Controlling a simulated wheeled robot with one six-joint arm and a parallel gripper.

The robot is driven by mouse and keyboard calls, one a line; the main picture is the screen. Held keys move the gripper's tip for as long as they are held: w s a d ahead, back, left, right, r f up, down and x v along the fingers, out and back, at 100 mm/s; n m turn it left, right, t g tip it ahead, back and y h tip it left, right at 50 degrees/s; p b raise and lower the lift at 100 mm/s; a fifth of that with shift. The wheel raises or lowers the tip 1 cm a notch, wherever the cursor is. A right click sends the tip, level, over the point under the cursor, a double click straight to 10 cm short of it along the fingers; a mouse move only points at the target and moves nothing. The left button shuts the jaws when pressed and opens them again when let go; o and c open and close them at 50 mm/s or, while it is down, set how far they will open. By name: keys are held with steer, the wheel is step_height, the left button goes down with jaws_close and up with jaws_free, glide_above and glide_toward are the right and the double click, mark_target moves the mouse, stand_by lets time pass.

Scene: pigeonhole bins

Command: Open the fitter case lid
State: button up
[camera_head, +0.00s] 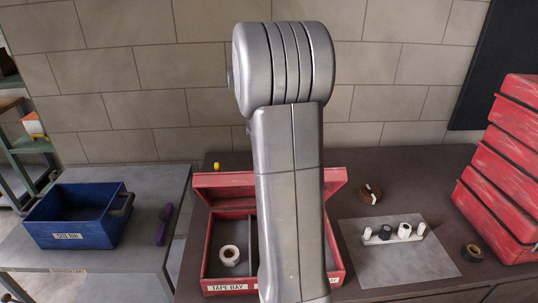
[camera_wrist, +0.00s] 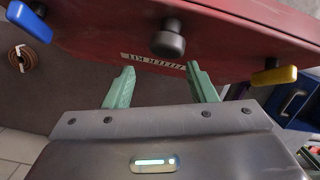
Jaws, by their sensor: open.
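The red fitter case (camera_head: 207,262) stands on the dark bench, partly hidden by my arm. Its lid (camera_head: 225,180) stands raised at the back, and the compartments below are exposed. In the wrist view, the lid's red outer face (camera_wrist: 110,35) carries an upside-down label, a dark round knob (camera_wrist: 168,40), a blue latch (camera_wrist: 30,20) at left and a yellow latch (camera_wrist: 274,76) at right. My gripper (camera_wrist: 163,80) is open, its green fingers spread near the label with nothing between them. I cannot tell if they touch the lid. The head view hides my gripper behind my arm.
A white tape roll (camera_head: 229,256) lies in the case's left compartment. A blue bin (camera_head: 70,218) and purple-handled tool (camera_head: 163,225) are at left.

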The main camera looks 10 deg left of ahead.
step_height(320, 180, up, 14)
steer(key=w, duration=0.1)
steer(key=shift+w+a+f+b, duration=0.2)
steer(key=shift+w+a+b, duration=0.05)
steer(key=shift+w+b, duration=0.2)
